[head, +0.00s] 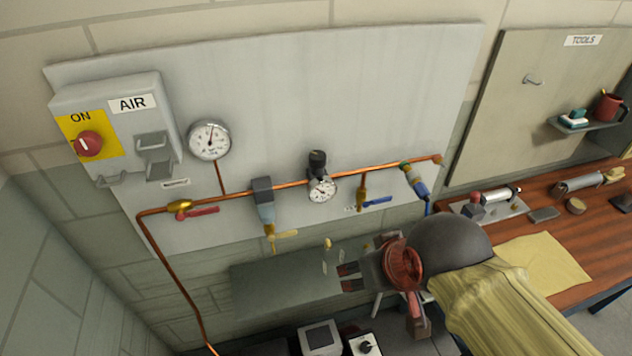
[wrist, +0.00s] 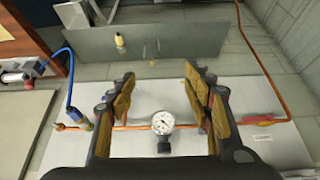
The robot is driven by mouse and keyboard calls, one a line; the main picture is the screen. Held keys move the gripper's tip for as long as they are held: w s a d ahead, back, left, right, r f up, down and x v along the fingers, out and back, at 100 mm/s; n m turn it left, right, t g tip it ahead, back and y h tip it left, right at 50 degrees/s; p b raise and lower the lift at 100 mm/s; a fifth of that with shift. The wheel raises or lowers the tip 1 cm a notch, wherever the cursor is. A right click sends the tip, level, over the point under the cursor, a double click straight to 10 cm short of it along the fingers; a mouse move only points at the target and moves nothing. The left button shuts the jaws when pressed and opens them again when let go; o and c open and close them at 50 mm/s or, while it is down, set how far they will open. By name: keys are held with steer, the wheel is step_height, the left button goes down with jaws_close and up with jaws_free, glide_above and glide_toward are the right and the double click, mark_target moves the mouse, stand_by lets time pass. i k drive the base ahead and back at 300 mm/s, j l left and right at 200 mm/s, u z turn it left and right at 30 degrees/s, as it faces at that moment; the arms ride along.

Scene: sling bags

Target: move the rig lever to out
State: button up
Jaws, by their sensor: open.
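The rig appears to be the light plate (head: 508,209) on the wooden bench, with a silver cylinder (head: 498,196) on it. A small red-topped part (head: 475,198) at its left end looks like the lever; its in or out position is too small to read. The rig's cylinder also shows at the left edge of the wrist view (wrist: 22,76). My gripper (head: 347,278) is open and empty in front of the wall panel, left of the bench and apart from the rig. Its two padded fingers show wide apart in the wrist view (wrist: 163,80).
A grey board (head: 290,45) carries copper pipe (head: 290,184), gauges and valve levers. A grey shelf (head: 265,285) lies below, near my gripper. A yellow cloth (head: 545,262) and small items lie on the bench (head: 605,250). A blue hose (head: 427,206) runs between board and bench.

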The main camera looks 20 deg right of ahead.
mark_target(475, 195)
steer(key=z, duration=1.65)
